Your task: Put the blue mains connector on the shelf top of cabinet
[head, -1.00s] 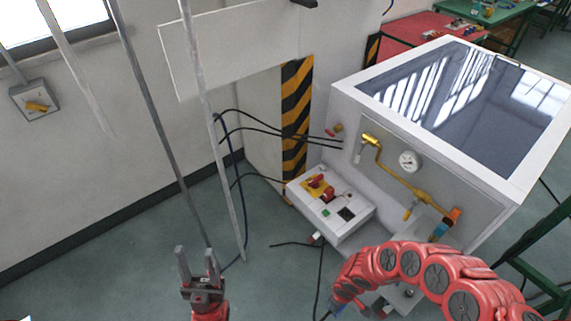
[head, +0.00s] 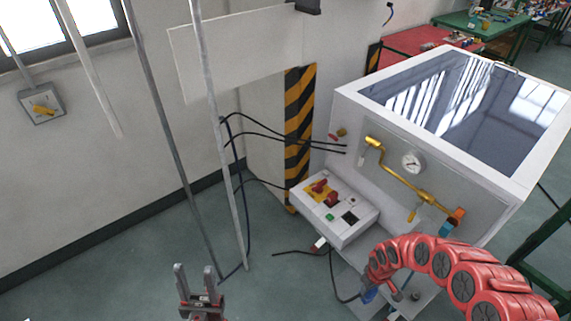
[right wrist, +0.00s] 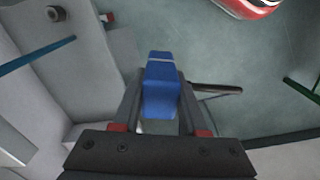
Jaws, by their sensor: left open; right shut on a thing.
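The blue mains connector (right wrist: 160,90) is between the fingers of my right gripper (right wrist: 160,112) in the right wrist view, and the gripper is shut on it. In the head view the connector shows only as a small blue patch (head: 369,295), mostly hidden by my right arm. The cabinet (head: 345,120) is white with a dark, glossy glass-like top (head: 470,105). A gauge and brass pipes are on its front. The connector is low in front of the cabinet, well below its top. My left gripper (head: 197,285) is open and empty, low at the left above the floor.
A control box (head: 335,208) with a red switch juts out at the cabinet's left. Thin upright poles (head: 222,140) stand at the left. A green frame (head: 545,240) is at the right edge.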

